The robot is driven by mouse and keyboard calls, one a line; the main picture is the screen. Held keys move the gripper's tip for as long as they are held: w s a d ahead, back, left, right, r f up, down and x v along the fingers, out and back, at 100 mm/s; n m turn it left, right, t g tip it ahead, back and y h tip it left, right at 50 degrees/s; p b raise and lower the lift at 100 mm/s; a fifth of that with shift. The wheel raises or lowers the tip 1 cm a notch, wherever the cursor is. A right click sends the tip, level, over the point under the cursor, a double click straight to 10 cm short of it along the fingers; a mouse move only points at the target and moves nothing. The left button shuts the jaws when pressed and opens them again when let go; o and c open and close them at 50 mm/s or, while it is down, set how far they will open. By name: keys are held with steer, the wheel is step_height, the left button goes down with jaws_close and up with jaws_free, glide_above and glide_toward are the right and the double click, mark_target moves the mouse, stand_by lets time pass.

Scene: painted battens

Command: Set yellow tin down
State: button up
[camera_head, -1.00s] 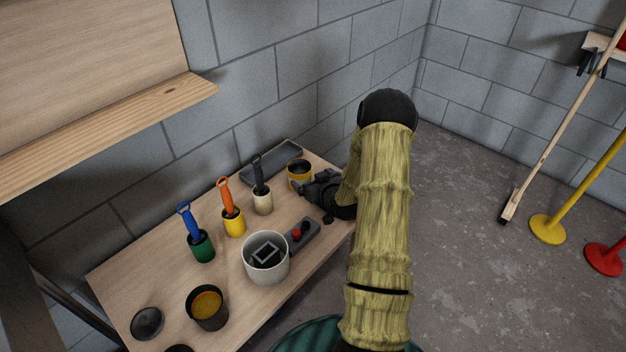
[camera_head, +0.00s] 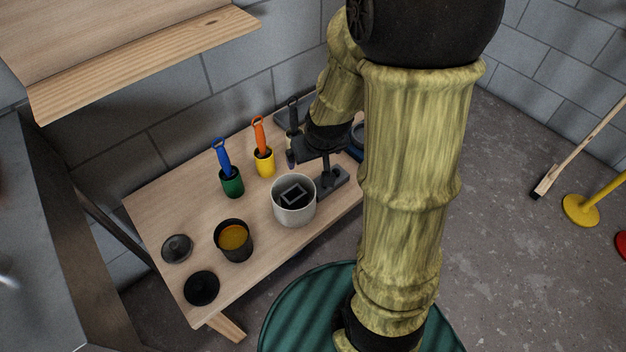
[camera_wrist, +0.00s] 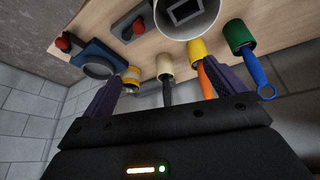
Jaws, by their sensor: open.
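The yellow tin (camera_wrist: 131,78) shows in the wrist view, beside the tip of the left finger and close to a blue holder with a round opening (camera_wrist: 96,62). It appears to stand on the wooden bench (camera_wrist: 105,18); its base is partly hard to make out. In the head view the tin is hidden behind my arm and gripper. My gripper (camera_wrist: 170,80) is open, with its two purple-grey fingers spread and nothing held between them. In the head view my gripper (camera_head: 308,165) is over the far right part of the bench.
Cups with brushes stand close by: cream (camera_wrist: 165,66), yellow (camera_wrist: 197,48) and green (camera_head: 232,182). A big pale pot (camera_head: 294,203) and a red-button box (camera_wrist: 134,24) are near. A dark cup with amber contents (camera_head: 233,240) is front left. A shelf (camera_head: 150,50) overhangs the back.

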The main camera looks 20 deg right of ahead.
steer(key=s+a+r+g, duration=0.2)
steer(key=s+a, duration=0.2)
steer(key=s, duration=0.4)
steer(key=shift+s+r+y, duration=0.25)
steer(key=shift+s+y, duration=0.05)
steer(key=shift+s, duration=0.1)
stand_by(0.5)
